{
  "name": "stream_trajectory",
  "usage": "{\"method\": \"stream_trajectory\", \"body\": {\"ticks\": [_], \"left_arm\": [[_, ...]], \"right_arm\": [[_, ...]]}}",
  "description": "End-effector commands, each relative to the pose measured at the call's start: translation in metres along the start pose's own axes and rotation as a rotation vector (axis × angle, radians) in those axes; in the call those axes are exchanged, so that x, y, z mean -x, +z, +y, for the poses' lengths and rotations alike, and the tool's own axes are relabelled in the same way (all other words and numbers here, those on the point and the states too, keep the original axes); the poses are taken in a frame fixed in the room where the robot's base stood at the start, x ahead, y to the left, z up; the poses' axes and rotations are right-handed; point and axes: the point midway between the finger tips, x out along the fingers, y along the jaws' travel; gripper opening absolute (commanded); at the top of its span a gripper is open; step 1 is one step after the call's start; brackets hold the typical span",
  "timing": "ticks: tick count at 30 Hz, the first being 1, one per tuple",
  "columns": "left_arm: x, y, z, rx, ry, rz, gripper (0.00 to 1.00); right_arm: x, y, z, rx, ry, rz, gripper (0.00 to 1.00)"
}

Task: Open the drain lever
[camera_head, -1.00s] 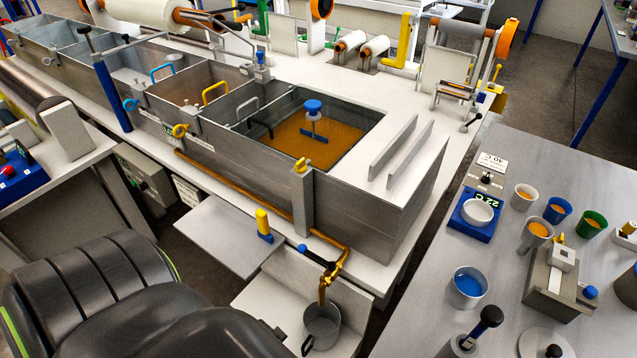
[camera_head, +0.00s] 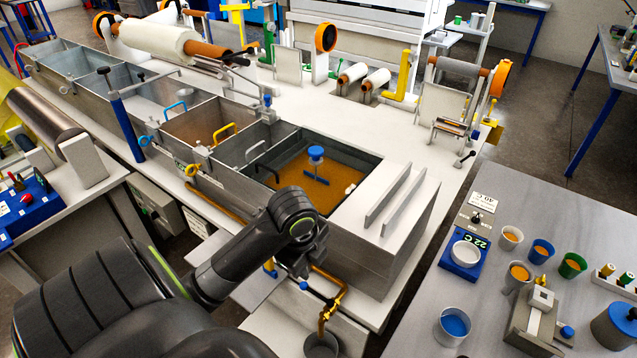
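The brass drain pipe (camera_head: 330,290) runs along the front of the grey resin bath (camera_head: 385,240) and bends down at its right end. A small blue knob (camera_head: 303,286), seemingly on the drain lever, shows just below my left gripper (camera_head: 298,264). The rest of the lever is hidden. My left arm reaches in from the lower left, with its wrist in front of the bath wall. The gripper's fingers are dark and mostly hidden, so I cannot tell whether they are open or touch the lever. My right gripper is not in view.
A grey pot (camera_head: 320,346) stands under the pipe's outlet, partly cut off. A yellow-and-blue handle (camera_head: 270,268) is left of the gripper. Orange resin (camera_head: 310,180) fills the right compartment. A grey table (camera_head: 420,300) with cups stands at the right.

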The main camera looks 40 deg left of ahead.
Motion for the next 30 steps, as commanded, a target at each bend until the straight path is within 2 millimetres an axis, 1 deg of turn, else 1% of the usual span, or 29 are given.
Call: {"method": "stream_trajectory", "body": {"ticks": [1, 17, 18, 20, 23, 27, 30], "left_arm": [[-0.006, 0.000, 0.001, -0.001, 0.001, 0.000, 0.32], [-0.066, 0.000, 0.001, 0.005, 0.000, 0.000, 0.32], [-0.076, 0.000, 0.002, 0.007, 0.003, 0.002, 0.32], [-0.090, 0.000, 0.002, 0.007, 0.004, 0.002, 0.32], [-0.107, -0.001, 0.001, 0.009, 0.006, 0.004, 0.32], [-0.135, 0.000, 0.001, 0.008, 0.006, 0.002, 0.32], [-0.151, 0.000, 0.001, 0.006, 0.004, 0.001, 0.32]], "right_arm": [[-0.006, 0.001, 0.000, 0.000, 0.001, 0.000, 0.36], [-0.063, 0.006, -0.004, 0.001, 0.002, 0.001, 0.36], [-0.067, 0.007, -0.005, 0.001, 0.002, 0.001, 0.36], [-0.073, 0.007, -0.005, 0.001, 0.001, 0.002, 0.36], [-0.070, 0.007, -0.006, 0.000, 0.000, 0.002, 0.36], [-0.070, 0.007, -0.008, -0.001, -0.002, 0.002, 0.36], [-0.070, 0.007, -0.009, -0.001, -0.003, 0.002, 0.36]]}}
